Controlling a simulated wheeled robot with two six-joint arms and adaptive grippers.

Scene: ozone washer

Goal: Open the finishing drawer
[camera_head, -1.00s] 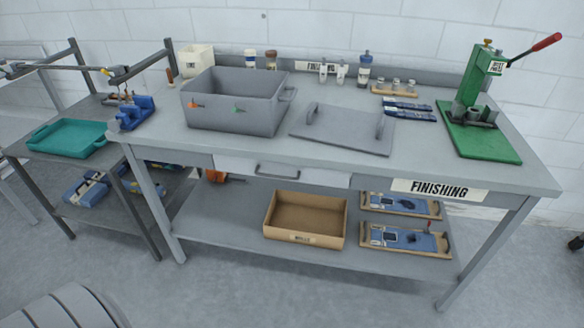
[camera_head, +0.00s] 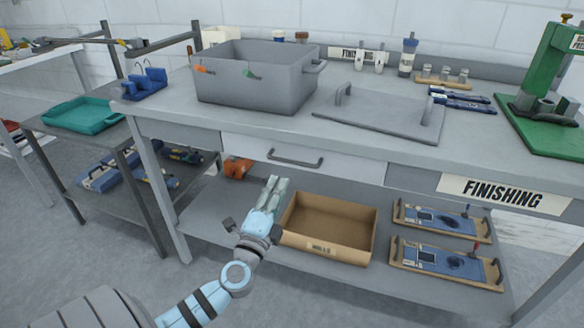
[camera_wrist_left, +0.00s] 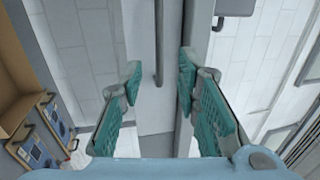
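The finishing drawer (camera_head: 350,166) is a pale grey front under the worktop of the bench. It looks shut, flush with the frame. Its dark grey bar handle (camera_head: 295,162) runs along the middle of the front. The handle also shows in the left wrist view (camera_wrist_left: 159,45), where it lines up between the fingers but lies beyond their tips. My left gripper (camera_head: 277,182) is just below and in front of the handle, apart from it. In the left wrist view its green-padded fingers (camera_wrist_left: 160,77) are spread with nothing between them. My right gripper is out of view.
A cardboard box (camera_head: 322,252) stands on the lower shelf beside my left gripper. Two trays with blue parts (camera_head: 447,265) sit to its right. A grey bin (camera_head: 258,85) and flat lid (camera_head: 380,118) are on the worktop. The floor before the bench looks clear.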

